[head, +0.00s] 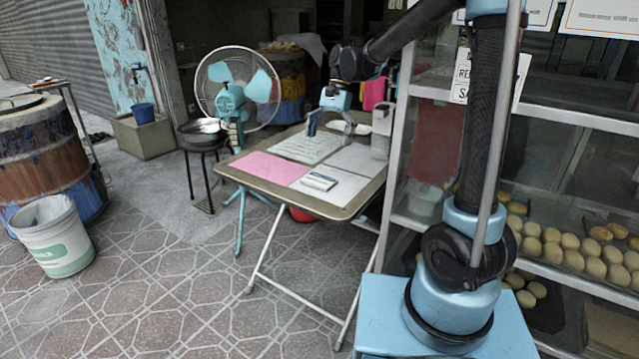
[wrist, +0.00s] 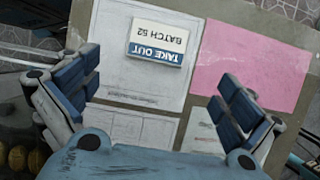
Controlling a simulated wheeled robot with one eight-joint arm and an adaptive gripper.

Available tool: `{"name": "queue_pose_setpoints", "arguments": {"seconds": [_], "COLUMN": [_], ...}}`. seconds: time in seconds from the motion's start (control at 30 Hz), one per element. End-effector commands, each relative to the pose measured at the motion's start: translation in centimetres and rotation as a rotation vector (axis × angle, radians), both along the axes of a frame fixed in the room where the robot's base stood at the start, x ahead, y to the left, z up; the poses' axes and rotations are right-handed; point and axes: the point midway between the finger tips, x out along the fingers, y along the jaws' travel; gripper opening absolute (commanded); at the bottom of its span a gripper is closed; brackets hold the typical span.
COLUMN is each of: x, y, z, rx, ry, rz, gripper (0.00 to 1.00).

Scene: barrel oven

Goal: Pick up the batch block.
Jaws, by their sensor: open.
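The batch block (head: 319,181) is a small white block with a blue stripe, lying on the folding table (head: 262,197) near its front right part. In the wrist view the batch block (wrist: 157,42) shows its face upside down, with "TAKE OUT" on blue and "BATCH 52" on white. It lies on a white sheet beside a pink sheet. My gripper (head: 331,130) is over the back part of the table, beyond the block. In the wrist view my open gripper (wrist: 160,92) has its fingers wide apart, nothing between them, and the block ahead of the fingertips, slightly left of centre.
The pink sheet (head: 262,167) and a printed sheet (head: 303,147) lie on the table. A fan (head: 238,90) stands behind, left. Shelves of buns (head: 570,250) are at right.

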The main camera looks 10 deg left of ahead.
Motion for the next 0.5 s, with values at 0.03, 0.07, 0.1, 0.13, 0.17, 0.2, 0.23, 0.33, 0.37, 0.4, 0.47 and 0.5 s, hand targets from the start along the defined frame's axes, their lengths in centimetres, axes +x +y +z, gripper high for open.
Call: {"name": "queue_pose_setpoints", "arguments": {"seconds": [0.03,0.07,0.1,0.13,0.17,0.2,0.23,0.33,0.37,0.4,0.47,0.5], "x": [-0.3,-0.4,-0.6,-0.8,-1.0,-1.3,-1.4,-1.8,-1.9,-2.0,-2.1,-2.1], "y": [0.1,0.1,0.2,0.3,0.4,0.5,0.5,0.7,0.7,0.7,0.8,0.8], "z": [-0.8,-1.3,-2.0,-2.4,-2.9,-3.5,-3.9,-5.0,-5.2,-5.5,-5.7,-5.9], "rx": [0.0,0.001,0.001,0.0,0.0,0.0,0.0,0.0,0.0,0.0,0.001,0.001], "ry": [0.0,0.0,0.0,0.0,0.0,0.0,0.0,0.0,0.0,-0.001,-0.001,-0.001], "rz": [0.0,0.0,0.0,0.0,0.0,0.0,-0.001,-0.002,-0.002,-0.002,-0.003,-0.003], "gripper": [1.0,1.0,1.0,1.0,1.0,1.0,1.0,1.0,1.0,1.0,1.0,1.0]}}
